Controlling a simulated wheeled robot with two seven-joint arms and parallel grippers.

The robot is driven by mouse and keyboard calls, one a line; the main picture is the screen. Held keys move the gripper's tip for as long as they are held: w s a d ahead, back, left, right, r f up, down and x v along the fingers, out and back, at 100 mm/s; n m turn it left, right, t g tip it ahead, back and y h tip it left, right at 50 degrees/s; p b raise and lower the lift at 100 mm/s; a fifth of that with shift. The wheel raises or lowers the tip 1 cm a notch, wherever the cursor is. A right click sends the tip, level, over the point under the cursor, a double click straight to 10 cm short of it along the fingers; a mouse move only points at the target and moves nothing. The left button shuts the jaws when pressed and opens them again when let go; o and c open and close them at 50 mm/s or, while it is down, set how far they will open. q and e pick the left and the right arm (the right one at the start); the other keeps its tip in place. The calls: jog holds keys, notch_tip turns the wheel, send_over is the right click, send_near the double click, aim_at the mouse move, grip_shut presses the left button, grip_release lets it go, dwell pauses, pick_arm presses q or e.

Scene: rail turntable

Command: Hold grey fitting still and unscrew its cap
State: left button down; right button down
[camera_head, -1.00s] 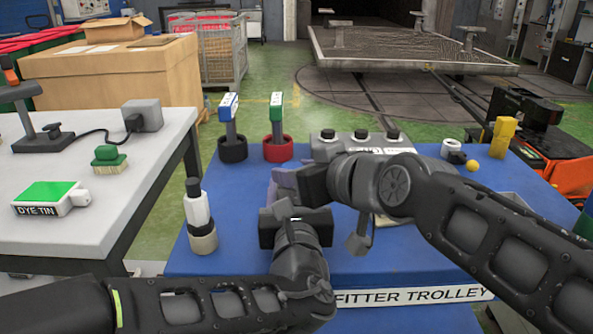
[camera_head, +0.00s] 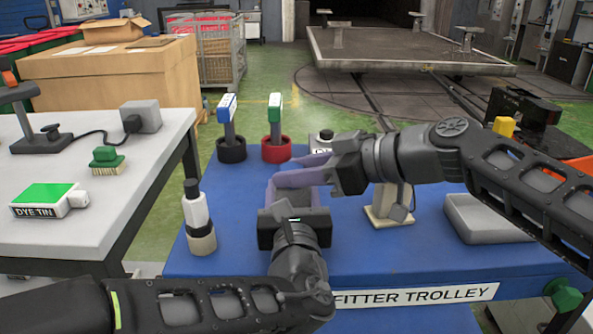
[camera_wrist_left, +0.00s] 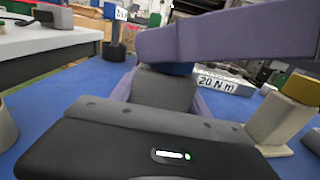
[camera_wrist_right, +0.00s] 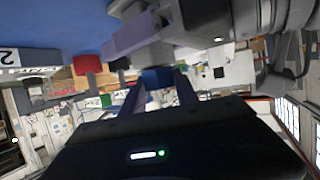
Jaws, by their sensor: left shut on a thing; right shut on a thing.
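The grey fitting (camera_wrist_left: 165,90) stands upright between the purple fingers of my left gripper (camera_head: 292,192), which is shut on it low over the blue trolley top. A blue cap (camera_wrist_left: 172,69) sits at the top of the fitting, and it also shows in the right wrist view (camera_wrist_right: 158,76). My right gripper (camera_head: 290,170) comes in level from the right, its purple fingers shut on the cap. One of these fingers crosses above the fitting in the left wrist view. In the head view the cap is hidden by the fingers. I cannot tell whether it has risen.
A blue-headed tool (camera_head: 228,120) and a green-headed tool (camera_head: 275,120) stand in round holders behind. A white bottle (camera_head: 197,212) stands at left. A beige stand (camera_head: 388,205) and an empty grey tray (camera_head: 485,218) are at right. The trolley's front is mostly clear.

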jog(key=n+g, duration=0.1)
jog(key=n+g+y, duration=0.1)
jog(key=n+g, duration=0.1)
jog(key=g, duration=0.1)
jog(key=shift+w+f+n, duration=0.15)
jog(key=shift+w+n, duration=0.15)
jog(key=shift+n, duration=0.1)
jog(key=shift+n+g, duration=1.1)
jog(key=shift+g, duration=0.3)
jog(key=shift+s, duration=0.1)
jog(key=c, duration=0.9)
grip_release()
jog(key=shift+o, duration=0.7)
jog(key=shift+r, duration=2.15)
